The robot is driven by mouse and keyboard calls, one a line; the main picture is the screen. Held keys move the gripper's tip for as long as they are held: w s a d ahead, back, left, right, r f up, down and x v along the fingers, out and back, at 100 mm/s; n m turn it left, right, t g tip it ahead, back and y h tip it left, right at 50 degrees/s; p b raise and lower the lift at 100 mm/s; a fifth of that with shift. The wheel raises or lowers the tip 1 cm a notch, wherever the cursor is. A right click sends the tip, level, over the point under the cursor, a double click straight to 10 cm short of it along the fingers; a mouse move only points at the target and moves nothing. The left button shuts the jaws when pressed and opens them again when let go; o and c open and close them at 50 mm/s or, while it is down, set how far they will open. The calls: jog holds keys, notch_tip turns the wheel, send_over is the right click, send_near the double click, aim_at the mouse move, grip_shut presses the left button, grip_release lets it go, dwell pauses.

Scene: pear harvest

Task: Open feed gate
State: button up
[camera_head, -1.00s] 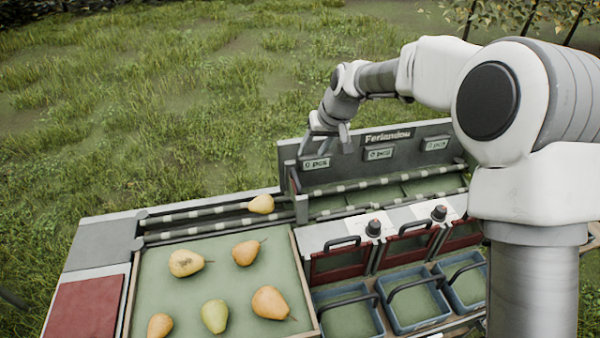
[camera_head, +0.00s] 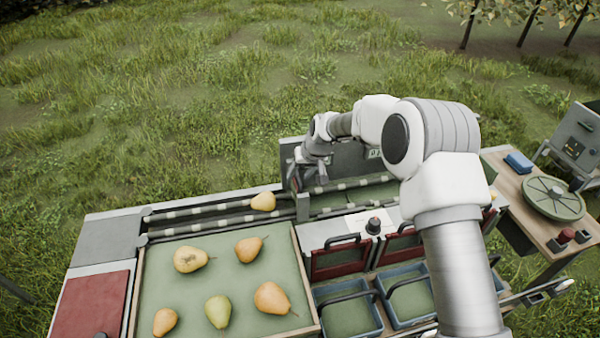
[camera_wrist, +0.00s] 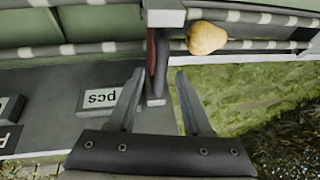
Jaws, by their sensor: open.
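The feed gate (camera_wrist: 151,62) is a thin upright plate with a reddish face, seen in the wrist view at the end of the pear rails. In the head view it is mostly hidden behind my gripper and the grey end post (camera_head: 302,207). My gripper (camera_wrist: 160,76) is open, and nothing is clamped in it. Its two fingers lie on either side of the gate plate in the wrist view; I cannot tell whether they touch it. In the head view my gripper (camera_head: 309,180) is low at the gate. A yellow pear (camera_head: 263,201) lies on the rails just left of the gate.
A tray (camera_head: 143,290) holding several pears is at the front left. The grey back panel (camera_head: 345,160) rises behind the gate. A side table (camera_head: 510,190) with a green disc stands at right.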

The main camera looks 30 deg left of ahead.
jog(key=shift+c, duration=0.3)
grip_shut()
dwell(1.1)
jog(key=shift+r, duration=0.1)
